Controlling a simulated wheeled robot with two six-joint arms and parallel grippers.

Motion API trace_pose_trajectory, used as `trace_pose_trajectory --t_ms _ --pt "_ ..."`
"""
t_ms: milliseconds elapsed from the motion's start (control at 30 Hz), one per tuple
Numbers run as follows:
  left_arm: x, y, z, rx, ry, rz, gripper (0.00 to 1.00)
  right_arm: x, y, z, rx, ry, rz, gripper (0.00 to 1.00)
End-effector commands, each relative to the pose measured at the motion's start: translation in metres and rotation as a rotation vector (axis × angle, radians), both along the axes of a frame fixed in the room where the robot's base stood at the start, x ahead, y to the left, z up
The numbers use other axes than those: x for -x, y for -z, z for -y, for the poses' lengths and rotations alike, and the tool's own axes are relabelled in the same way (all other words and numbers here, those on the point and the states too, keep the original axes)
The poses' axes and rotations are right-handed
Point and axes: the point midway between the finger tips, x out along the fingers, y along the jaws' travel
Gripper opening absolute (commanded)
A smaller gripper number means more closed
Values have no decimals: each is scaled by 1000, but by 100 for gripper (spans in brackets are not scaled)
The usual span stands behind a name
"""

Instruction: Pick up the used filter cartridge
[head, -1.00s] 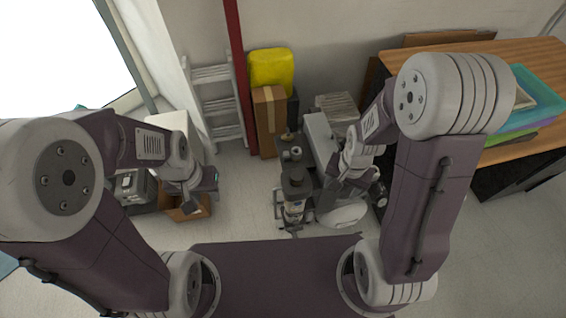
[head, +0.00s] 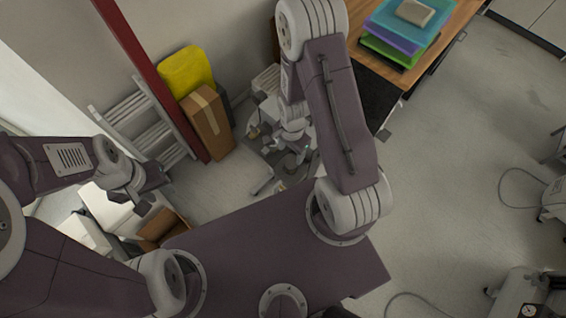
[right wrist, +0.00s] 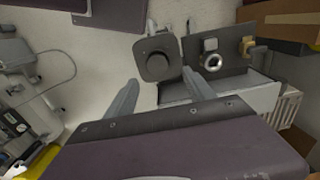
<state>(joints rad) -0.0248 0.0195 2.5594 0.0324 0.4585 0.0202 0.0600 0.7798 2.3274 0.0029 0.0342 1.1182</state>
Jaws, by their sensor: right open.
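I cannot clearly make out the used filter cartridge. In the right wrist view a dark, squarish housing top (right wrist: 157,58) with a round black knob is just beyond my right gripper (right wrist: 159,80). That gripper is open, with nothing between its two fingers, and its tips point at the housing's near edge. In the head view my right arm hides most of the compressor gear and the right gripper. My left gripper (head: 151,203) is low at the left, above or beside an open brown box (head: 163,230); its jaws are too small to read.
Beside the housing is a dark plate (right wrist: 222,60) with a metal ring and brass fitting. A cardboard box (head: 207,122), yellow item (head: 186,70), ladder (head: 140,125) and red post (head: 150,70) stand at the wall. A wooden table (head: 440,65) is behind.

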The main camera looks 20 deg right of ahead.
Motion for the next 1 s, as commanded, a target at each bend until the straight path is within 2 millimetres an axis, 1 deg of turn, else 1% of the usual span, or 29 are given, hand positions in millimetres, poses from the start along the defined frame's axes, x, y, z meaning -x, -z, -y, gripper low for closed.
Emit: trace_pose_trajectory --t_ms 67,200,267,467,633,733,833,1000 --pt "0 1 0 0 0 -1 36 1 5 0 0 0 -2 62" --pt "0 -1 0 0 0 -1 36 1 27 0 0 -1 -4 62" --pt "0 -1 0 0 0 -1 36 1 34 0 0 -2 -4 62" --pt "0 -2 0 0 0 -1 36 0 42 -1 0 -3 -1 62" --pt "0 -9 0 0 0 0 36 0 69 -3 0 -3 -4 62" --pt "0 -8 0 0 0 0 36 0 85 -3 0 -2 -3 62" --pt "0 -8 0 0 0 0 36 -1 91 -3 0 -2 0 62" --pt "0 -8 0 0 0 0 36 -1 91 -3 0 -3 1 62"
